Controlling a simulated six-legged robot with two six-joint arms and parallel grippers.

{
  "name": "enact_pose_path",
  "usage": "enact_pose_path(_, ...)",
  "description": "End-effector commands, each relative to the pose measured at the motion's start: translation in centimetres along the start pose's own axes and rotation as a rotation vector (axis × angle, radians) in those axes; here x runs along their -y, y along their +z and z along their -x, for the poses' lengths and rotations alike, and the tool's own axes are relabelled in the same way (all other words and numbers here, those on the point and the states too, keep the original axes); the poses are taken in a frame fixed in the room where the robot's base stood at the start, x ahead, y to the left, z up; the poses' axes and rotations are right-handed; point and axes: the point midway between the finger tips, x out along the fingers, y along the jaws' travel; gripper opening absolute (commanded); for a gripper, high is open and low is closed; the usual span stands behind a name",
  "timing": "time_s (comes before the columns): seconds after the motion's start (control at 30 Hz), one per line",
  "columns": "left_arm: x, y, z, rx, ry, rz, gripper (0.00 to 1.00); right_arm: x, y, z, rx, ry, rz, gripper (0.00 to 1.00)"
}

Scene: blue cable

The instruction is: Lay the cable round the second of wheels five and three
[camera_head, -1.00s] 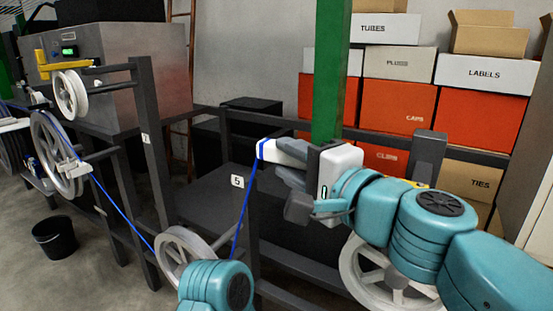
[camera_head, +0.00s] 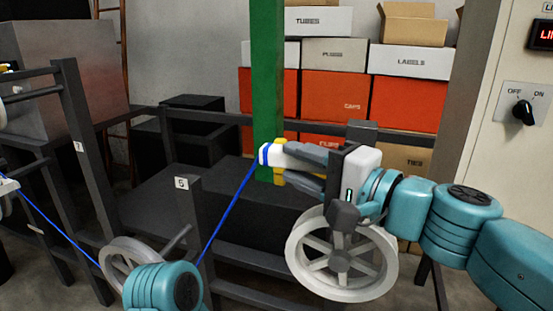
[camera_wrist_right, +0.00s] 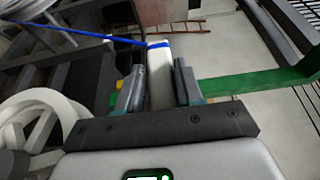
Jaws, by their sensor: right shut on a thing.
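My right gripper (camera_head: 290,164) is shut on a white cable end piece (camera_head: 273,155) with a blue band, also between its fingers in the wrist view (camera_wrist_right: 159,85). The blue cable (camera_head: 228,210) slopes from this piece down left to a spoked wheel (camera_head: 118,252) beside the post marked 5. From that wheel it rises to the left edge. Its contact with the wheel is partly hidden by my teal arm link. A larger pale spoked wheel (camera_head: 296,262) sits below my right gripper, with no cable seen on it. Its number is not visible. My left gripper is out of view.
A green post (camera_head: 267,80) stands just behind the held piece. Dark frame posts, including one marked 5 (camera_head: 190,225), and rails surround the wheels. Stacked boxes (camera_head: 335,95) and a switch cabinet (camera_head: 520,150) stand behind and to the right.

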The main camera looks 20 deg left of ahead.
Motion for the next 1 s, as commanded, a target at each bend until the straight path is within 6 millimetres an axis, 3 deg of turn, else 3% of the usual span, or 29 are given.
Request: enact_pose_path(1.0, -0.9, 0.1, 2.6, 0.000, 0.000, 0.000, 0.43, 0.2, -5.2, 12.5, -0.003, -0.001, 0.001, 0.09)
